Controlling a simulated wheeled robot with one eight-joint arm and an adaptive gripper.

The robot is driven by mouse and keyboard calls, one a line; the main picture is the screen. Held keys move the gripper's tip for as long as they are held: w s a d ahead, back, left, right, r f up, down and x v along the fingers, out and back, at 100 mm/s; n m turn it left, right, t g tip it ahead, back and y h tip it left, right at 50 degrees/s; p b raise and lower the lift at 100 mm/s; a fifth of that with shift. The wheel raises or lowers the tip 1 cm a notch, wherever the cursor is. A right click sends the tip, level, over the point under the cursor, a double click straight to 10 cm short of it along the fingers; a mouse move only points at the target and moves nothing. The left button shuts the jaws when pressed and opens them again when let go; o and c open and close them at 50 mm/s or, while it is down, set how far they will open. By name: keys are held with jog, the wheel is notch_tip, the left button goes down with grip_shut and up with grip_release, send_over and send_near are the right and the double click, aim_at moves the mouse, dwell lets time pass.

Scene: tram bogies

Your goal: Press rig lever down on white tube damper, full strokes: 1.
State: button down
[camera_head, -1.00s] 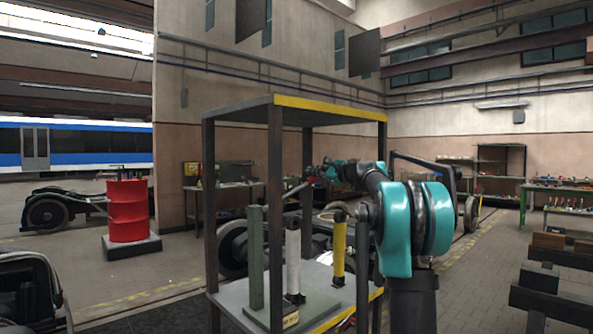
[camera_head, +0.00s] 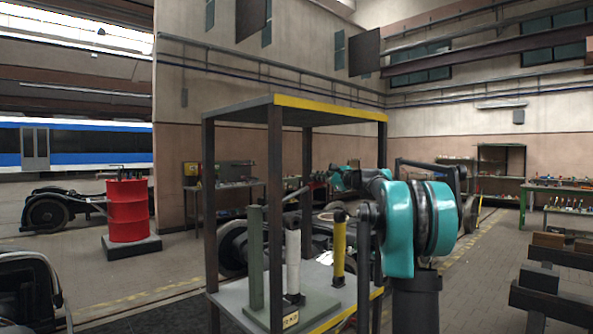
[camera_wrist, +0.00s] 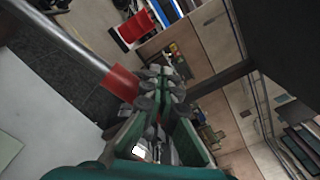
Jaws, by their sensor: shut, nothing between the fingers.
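The white tube damper (camera_head: 293,262) stands upright on the rig plate in the head view, between a green post (camera_head: 256,258) and a yellow tube damper (camera_head: 339,248). In the wrist view the lever is a grey rod (camera_wrist: 62,38) ending in a red grip (camera_wrist: 120,83). My gripper (camera_wrist: 167,82) is shut and empty, with its fingers beside the red grip. I cannot tell whether they touch it.
The rig's dark frame (camera_head: 276,170) with a yellow-edged top (camera_head: 330,108) encloses the dampers, its posts near my arm. A red drum (camera_head: 128,210) stands at the left. Benches and wooden blocks (camera_head: 545,278) are at the right.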

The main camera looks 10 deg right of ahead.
jog(key=v, duration=0.9)
jog(key=shift+s, duration=0.15)
jog(key=s+a+f+n+g+h, duration=0.15)
jog(key=s+a+f+n, duration=0.25)
jog(key=s+f, duration=0.45)
jog(key=s+a+f+n+g+h, duration=0.1)
jog(key=s+a+f+n+g, duration=0.3)
jog(key=f, duration=0.8)
jog(key=s+a+f+n+g+h, duration=0.1)
jog(key=s+a+f+n+g, duration=0.15)
jog(key=s+a+f, duration=0.55)
jog(key=s+d+f+n+g+h, duration=0.1)
jog(key=s+d+f+n+h, duration=0.2)
jog(key=s+f, duration=0.9)
jog(key=s+d+f+n+g+h, duration=0.1)
jog(key=s+d+f+n+h, duration=0.3)
jog(key=s+f, duration=0.8)
jog(key=shift+s+d+f+n, duration=0.25)
jog(key=shift+d+f+n, duration=0.55)
jog(key=shift+d+n, duration=0.3)
jog(key=shift+a, duration=0.15)
dwell(0.5)
